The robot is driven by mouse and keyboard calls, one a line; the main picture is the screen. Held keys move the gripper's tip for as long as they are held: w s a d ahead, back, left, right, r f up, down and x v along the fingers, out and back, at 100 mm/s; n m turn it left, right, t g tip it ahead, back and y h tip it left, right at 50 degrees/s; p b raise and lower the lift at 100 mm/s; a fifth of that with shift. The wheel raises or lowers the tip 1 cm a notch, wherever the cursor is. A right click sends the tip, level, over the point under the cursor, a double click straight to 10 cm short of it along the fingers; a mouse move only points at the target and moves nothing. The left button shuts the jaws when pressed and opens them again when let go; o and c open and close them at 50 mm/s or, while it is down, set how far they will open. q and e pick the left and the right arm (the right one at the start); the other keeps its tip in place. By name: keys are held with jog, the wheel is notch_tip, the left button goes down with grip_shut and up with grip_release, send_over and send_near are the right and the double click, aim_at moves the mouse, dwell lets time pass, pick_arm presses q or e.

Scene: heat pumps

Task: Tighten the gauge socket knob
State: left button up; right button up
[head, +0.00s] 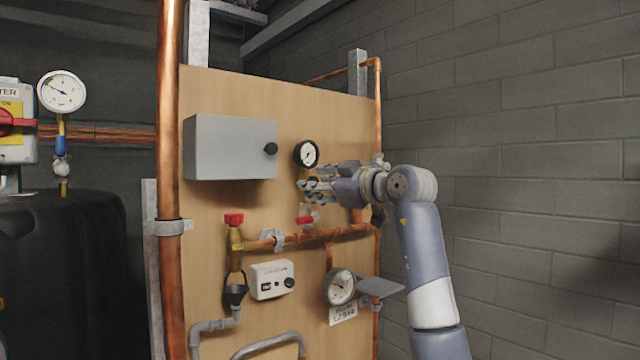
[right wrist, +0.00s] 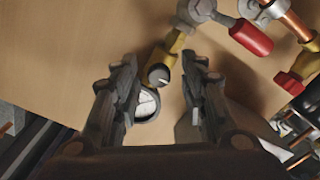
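The round gauge (head: 306,154) with a black rim and white face is on the wooden panel in the head view. It also shows in the right wrist view (right wrist: 146,104), partly covered by a finger. The small dark gauge socket knob (right wrist: 158,75) with a light mark sits on the brass socket beside the gauge in the right wrist view. My right gripper (head: 309,186) is at the socket below the gauge, its fingers hiding most of the knob in the head view. In the right wrist view its fingers (right wrist: 160,68) are apart, with the knob between them and visible gaps on both sides. My left gripper is not in view.
A red-handled valve (head: 306,219) is just below the gripper; its red handle (right wrist: 251,38) shows in the wrist view. A grey box (head: 230,147) is left of the gauge. A copper pipe (head: 320,235) and a second gauge (head: 340,286) are lower.

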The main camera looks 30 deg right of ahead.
jog(key=s+d, duration=0.1)
jog(key=s, duration=1.1)
dwell(0.5)
